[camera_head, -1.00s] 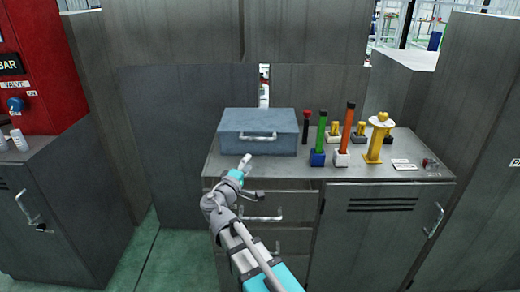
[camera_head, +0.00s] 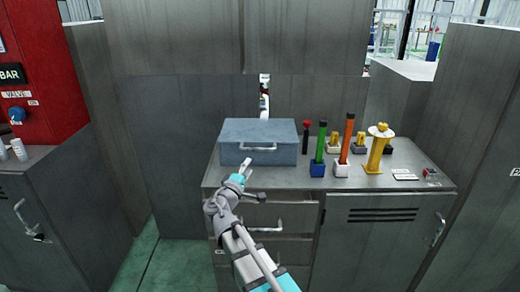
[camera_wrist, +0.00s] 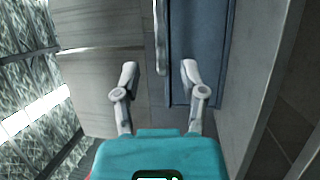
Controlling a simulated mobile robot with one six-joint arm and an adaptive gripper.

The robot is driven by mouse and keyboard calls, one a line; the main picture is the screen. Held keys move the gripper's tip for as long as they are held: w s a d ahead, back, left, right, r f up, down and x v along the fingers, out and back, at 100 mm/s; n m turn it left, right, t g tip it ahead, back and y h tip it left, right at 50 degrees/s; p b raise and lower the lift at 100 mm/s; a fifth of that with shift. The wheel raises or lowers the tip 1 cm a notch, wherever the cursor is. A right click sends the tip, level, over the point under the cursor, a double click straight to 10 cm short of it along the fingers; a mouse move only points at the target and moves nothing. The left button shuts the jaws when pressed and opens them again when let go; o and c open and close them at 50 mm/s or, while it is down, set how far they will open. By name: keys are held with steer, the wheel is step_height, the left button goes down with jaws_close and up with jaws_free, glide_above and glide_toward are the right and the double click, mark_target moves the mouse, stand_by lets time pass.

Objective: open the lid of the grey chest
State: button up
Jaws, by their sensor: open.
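The grey chest (camera_head: 238,147) is a blue-grey box on the left part of the cabinet top. Its lid looks closed, and a pale bar handle (camera_head: 258,147) runs across the front. My gripper (camera_head: 249,164) is just in front of the chest, below the handle, open and empty. In the wrist view my gripper's two fingers (camera_wrist: 158,75) are spread apart. The chest's blue face (camera_wrist: 204,45) lies beyond them there, and the handle (camera_wrist: 161,40) stands ahead between the fingertips' lines, apart from them.
The cabinet top (camera_head: 300,180) carries green (camera_head: 319,145) and orange (camera_head: 346,145) upright tools right of the chest, with a yellow stand (camera_head: 378,150) further right. Drawers with a bar handle (camera_head: 266,229) sit below the chest. A red panel (camera_head: 40,75) stands far left.

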mark_target(260, 149)
steer(key=p+x, duration=0.1)
steer(key=x, duration=0.9)
steer(key=shift+w+p, duration=0.2)
steer(key=shift+p, duration=0.1)
jaws_close()
